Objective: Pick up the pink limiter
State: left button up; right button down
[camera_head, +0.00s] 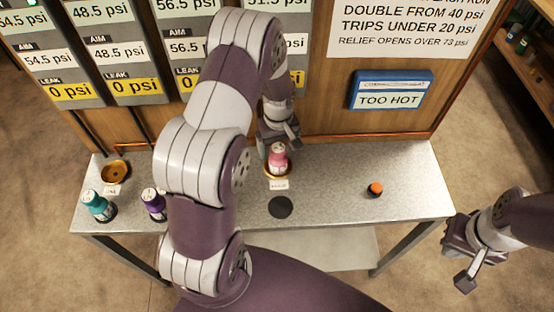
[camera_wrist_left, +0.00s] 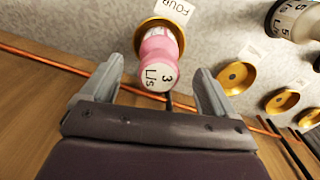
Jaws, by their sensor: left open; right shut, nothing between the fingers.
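The pink limiter (camera_head: 278,157) is a small bottle-shaped piece standing upright in a brass seat (camera_head: 287,174) near the middle of the table, by a white label. In the left wrist view the pink limiter (camera_wrist_left: 158,60) shows "3 L/s" on its end, and the label by its seat reads "FOUR". My left gripper (camera_head: 279,143) is just behind the limiter. In the wrist view its open fingers (camera_wrist_left: 160,92) stand on either side of the limiter's near end, with gaps on both sides. My right gripper (camera_head: 464,262) is shut and empty, off the table's right side.
A teal limiter (camera_head: 98,206) and a purple limiter (camera_head: 154,205) stand at the table's left. An empty brass seat (camera_head: 115,171) lies behind them. A dark disc (camera_head: 281,207) and an orange-topped knob (camera_head: 375,189) are on the table. The gauge board (camera_head: 330,105) rises behind.

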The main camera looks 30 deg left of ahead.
aim_at(278, 158)
pick_arm(q)
notch_tip(278, 158, down, 6)
jog(key=shift+f+p, duration=0.1)
jog(key=shift+p, duration=0.85)
jog(key=shift+w+f, duration=0.1)
jog(key=shift+f, duration=0.05)
jog(key=c, duration=1.4)
